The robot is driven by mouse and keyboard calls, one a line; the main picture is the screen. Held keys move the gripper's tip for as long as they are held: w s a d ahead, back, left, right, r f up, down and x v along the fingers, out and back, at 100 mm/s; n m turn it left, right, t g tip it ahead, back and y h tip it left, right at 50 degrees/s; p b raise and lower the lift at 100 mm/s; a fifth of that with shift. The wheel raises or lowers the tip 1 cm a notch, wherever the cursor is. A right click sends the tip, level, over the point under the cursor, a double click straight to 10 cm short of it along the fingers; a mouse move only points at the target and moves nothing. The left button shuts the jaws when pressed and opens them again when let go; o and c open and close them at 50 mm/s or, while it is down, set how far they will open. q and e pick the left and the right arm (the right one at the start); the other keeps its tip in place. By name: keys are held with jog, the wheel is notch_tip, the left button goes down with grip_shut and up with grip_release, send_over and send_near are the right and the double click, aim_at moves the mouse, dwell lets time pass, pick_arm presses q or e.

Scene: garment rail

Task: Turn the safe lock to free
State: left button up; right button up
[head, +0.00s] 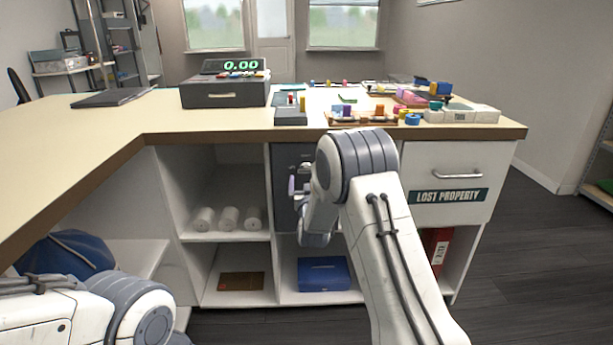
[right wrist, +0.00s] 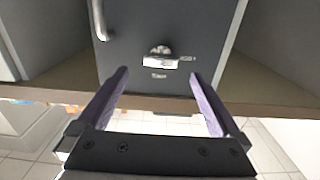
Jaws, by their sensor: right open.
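The dark grey safe (head: 288,157) is set in the counter's middle bay, largely hidden behind my right arm in the head view. In the right wrist view its door (right wrist: 130,30) carries a silver lock (right wrist: 160,57) with small labels beside and below it; their words are too small to read. The lock's pointing direction is not clear. My right gripper (right wrist: 158,76) is open, its purple fingers either side of the lock in the picture, apparently short of the door. In the head view the right gripper (head: 293,186) is before the safe. My left gripper is out of view.
A bar handle (right wrist: 99,20) is on the safe door. The counter (head: 225,118) overhangs the bays. A lost property drawer (head: 447,160) is right of my arm; a blue box (head: 323,274) lies below.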

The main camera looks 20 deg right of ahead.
aim_at(307, 171)
jog(key=x, duration=0.5)
jog(key=shift+w, duration=0.35)
jog(key=c, duration=1.4)
